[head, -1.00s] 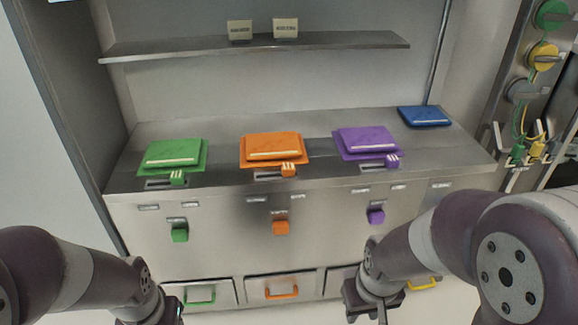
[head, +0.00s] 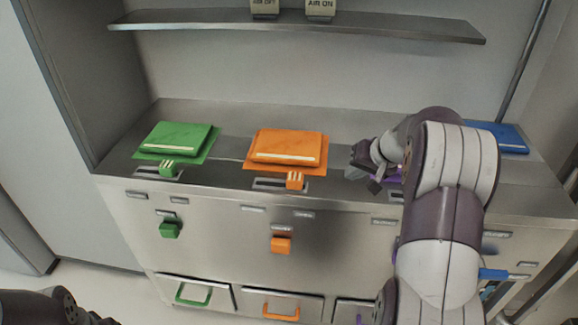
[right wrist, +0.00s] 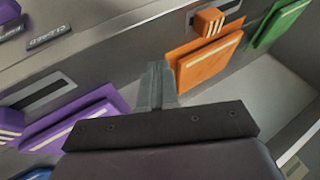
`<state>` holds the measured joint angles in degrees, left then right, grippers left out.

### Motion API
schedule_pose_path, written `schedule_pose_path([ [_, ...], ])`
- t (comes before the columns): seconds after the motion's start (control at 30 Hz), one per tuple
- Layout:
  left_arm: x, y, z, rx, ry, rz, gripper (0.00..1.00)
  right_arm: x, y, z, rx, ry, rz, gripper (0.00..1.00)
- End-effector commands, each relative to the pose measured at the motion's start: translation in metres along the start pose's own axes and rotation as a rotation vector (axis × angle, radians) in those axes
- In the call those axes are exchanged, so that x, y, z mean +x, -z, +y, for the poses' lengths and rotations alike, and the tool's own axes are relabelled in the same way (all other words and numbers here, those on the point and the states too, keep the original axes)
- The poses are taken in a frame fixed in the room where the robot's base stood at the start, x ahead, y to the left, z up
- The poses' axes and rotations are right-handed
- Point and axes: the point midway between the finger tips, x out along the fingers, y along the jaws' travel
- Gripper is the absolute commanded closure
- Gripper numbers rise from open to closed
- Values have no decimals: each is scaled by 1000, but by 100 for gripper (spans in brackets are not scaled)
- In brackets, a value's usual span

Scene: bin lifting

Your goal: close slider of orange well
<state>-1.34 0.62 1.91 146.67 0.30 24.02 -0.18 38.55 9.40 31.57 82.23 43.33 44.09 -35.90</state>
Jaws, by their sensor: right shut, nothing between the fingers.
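The orange well (head: 288,146) has a flat orange lid on the counter, between the green and purple wells. Its slider knob (head: 296,181) is an orange block at the right end of a short slot in front of the lid. The knob also shows in the right wrist view (right wrist: 210,22), beside the orange lid (right wrist: 208,60). My right gripper (head: 366,172) is shut and empty, over the counter right of the orange well and apart from the knob. Its fingers (right wrist: 157,85) are together in the right wrist view. Only dark parts of my left arm show at the bottom left.
The green well (head: 178,140) stands left. The purple well (right wrist: 85,120) is mostly hidden by my right arm in the head view. A blue lid (head: 500,136) lies at the right. A shelf (head: 300,27) crosses above. Orange block (head: 281,243) and drawers are on the front.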

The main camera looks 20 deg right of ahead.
Motion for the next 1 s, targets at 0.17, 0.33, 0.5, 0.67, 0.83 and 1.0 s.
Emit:
schedule_pose_path([
  [0.17,0,0,0,0,0,0,57,-4,4,-11,-94,43,3,100],
  [0.33,0,0,0,0,0,0,57,-4,4,-11,-99,42,3,100],
  [0.5,-1,0,0,0,0,0,57,0,3,-11,-98,42,1,100],
  [0.67,-2,0,0,0,0,0,57,22,2,-13,-98,42,-3,100],
  [0.83,-5,1,0,0,0,0,57,59,3,-14,-97,42,-2,100],
  [1.0,-8,1,0,0,0,0,57,95,3,-16,-98,41,-2,100],
])
